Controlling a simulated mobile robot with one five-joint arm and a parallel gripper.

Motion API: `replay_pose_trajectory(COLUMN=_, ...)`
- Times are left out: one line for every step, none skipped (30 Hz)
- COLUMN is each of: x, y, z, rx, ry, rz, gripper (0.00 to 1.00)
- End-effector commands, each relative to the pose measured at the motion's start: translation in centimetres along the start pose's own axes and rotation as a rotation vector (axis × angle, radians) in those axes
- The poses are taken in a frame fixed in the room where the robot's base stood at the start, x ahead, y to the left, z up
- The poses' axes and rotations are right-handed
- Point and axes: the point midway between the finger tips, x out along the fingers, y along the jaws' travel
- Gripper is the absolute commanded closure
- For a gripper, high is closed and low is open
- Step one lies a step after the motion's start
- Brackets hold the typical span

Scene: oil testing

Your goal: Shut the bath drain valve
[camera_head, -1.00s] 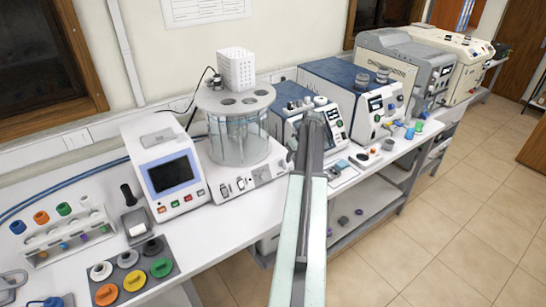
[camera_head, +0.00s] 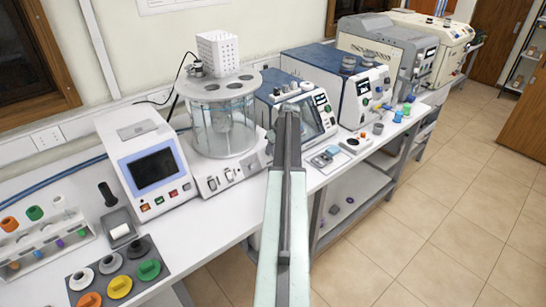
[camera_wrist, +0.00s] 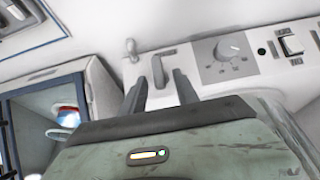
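The bath is a clear glass cylinder (camera_head: 222,128) on a white base (camera_head: 240,172) with controls on its front, seen in the head view. In the wrist view its white front panel (camera_wrist: 198,60) carries a grey lever (camera_wrist: 158,70), which looks like the drain valve handle, and a small spout-like part (camera_wrist: 130,48) beside it. My gripper (camera_wrist: 160,84) is open, its two dark fingers apart on either side of the lever's lower end in the picture. I cannot tell whether they touch it. In the head view my arm hides the gripper and the lever.
A dial knob (camera_wrist: 230,48) and a rocker switch (camera_wrist: 292,45) sit right of the lever in the wrist view. A blue-topped instrument (camera_head: 300,95) stands right of the bath, and a screen unit (camera_head: 150,170) stands left. The floor (camera_head: 440,210) in front is clear.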

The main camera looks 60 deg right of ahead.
Motion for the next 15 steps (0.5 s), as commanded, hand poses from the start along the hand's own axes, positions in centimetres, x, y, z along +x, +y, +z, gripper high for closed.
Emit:
replay_pose_trajectory(x=0.68, y=0.02, z=0.08, rx=0.0, ry=0.0, rz=0.0, gripper=0.64)
replay_pose_trajectory(x=0.68, y=0.01, z=0.05, rx=0.0, ry=0.0, rz=0.0, gripper=0.64)
replay_pose_trajectory(x=0.62, y=0.0, z=0.0, rx=0.0, ry=0.0, rz=0.0, gripper=0.64)
replay_pose_trajectory(x=0.55, y=0.0, z=-0.02, rx=0.0, ry=0.0, rz=0.0, gripper=0.64)
replay_pose_trajectory(x=0.49, y=-0.01, z=-0.04, rx=0.0, ry=0.0, rz=0.0, gripper=0.64)
replay_pose_trajectory(x=0.44, y=-0.02, z=-0.05, rx=0.0, ry=0.0, rz=0.0, gripper=0.64)
replay_pose_trajectory(x=0.43, y=-0.01, z=-0.04, rx=0.0, ry=0.0, rz=0.0, gripper=0.64)
replay_pose_trajectory(x=0.43, y=-0.01, z=-0.04, rx=0.0, ry=0.0, rz=0.0, gripper=0.64)
replay_pose_trajectory(x=0.42, y=-0.01, z=-0.04, rx=0.0, ry=0.0, rz=0.0, gripper=0.72)
replay_pose_trajectory(x=0.42, y=-0.01, z=-0.04, rx=0.0, ry=0.0, rz=0.0, gripper=0.8)
replay_pose_trajectory(x=0.42, y=-0.01, z=-0.04, rx=0.0, ry=0.0, rz=0.0, gripper=0.89)
replay_pose_trajectory(x=0.42, y=-0.01, z=-0.04, rx=0.0, ry=0.0, rz=0.0, gripper=1.0)
replay_pose_trajectory(x=0.42, y=0.0, z=-0.03, rx=0.001, ry=0.0, rz=0.0, gripper=1.0)
replay_pose_trajectory(x=0.42, y=0.0, z=-0.03, rx=0.0, ry=0.0, rz=0.0, gripper=1.0)
replay_pose_trajectory(x=0.42, y=0.0, z=-0.03, rx=0.001, ry=0.0, rz=0.0, gripper=1.0)
